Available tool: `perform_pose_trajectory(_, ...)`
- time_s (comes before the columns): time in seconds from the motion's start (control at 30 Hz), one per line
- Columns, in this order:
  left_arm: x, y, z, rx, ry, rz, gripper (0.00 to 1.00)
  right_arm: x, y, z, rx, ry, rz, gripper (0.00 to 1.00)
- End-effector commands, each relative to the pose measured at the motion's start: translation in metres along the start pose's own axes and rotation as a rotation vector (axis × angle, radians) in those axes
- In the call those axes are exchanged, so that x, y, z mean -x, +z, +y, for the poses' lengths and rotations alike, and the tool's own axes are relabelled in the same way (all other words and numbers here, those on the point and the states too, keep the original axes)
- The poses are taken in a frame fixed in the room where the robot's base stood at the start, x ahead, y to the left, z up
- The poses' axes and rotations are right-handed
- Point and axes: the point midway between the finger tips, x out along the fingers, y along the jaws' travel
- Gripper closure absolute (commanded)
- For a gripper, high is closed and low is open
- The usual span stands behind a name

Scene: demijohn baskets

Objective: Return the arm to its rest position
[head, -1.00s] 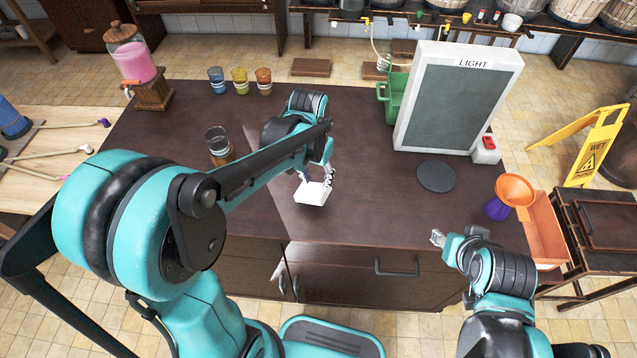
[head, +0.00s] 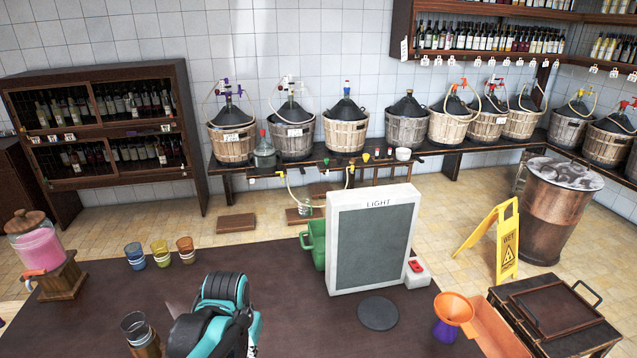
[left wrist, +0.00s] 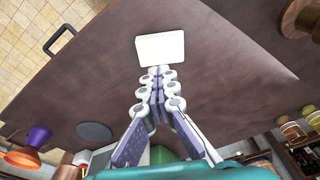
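My left gripper (left wrist: 160,76) shows in the left wrist view, its fingertips close together at the near edge of a white, flat, square-cornered piece (left wrist: 160,48). The piece is over the dark counter (left wrist: 215,95). I cannot tell whether the fingers hold it or only overlap it in the picture. In the head view only a teal and black part of my left arm (head: 215,315) shows at the bottom; its gripper is below the frame. My right arm and gripper are in neither current view.
A standing LIGHT panel (head: 375,240), a black disc (head: 378,313), an orange funnel (head: 454,308) and a glass (head: 135,326) are on or by the counter. Three coloured cups (head: 160,253) and a pink drink dispenser (head: 40,245) stand left. Basketed demijohns (head: 346,128) line the back bench.

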Motion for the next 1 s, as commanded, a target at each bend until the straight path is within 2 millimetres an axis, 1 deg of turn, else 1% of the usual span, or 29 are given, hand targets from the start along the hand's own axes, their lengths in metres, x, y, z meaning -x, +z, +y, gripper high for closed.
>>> perform_pose_trajectory(0.03,0.001,0.014,0.001,0.012,-0.005,0.047,1.0,-0.008,0.006,0.0,0.0,0.0,0.0,0.6)
perform_pose_trajectory(0.1,0.006,0.028,0.001,0.03,-0.011,0.118,1.0,-0.013,0.01,0.0,0.0,0.0,0.0,0.6)
perform_pose_trajectory(0.23,0.01,0.052,0.002,0.063,-0.021,0.25,1.0,-0.023,0.017,0.0,0.0,0.0,0.0,0.6)
perform_pose_trajectory(0.4,0.006,0.076,0.003,0.097,-0.028,0.39,1.0,-0.032,0.023,0.0,0.0,0.0,0.0,0.6)
perform_pose_trajectory(0.5,0.004,0.084,0.003,0.109,-0.03,0.443,1.0,-0.035,0.025,0.0,0.0,0.0,0.0,0.6)
perform_pose_trajectory(0.6,0.003,0.088,0.003,0.116,-0.03,0.472,1.0,-0.036,0.026,0.0,0.0,0.0,0.0,0.6)
perform_pose_trajectory(1.0,0.004,0.088,0.003,0.118,-0.03,0.481,1.0,-0.035,0.025,0.0,0.0,0.0,0.0,0.6)
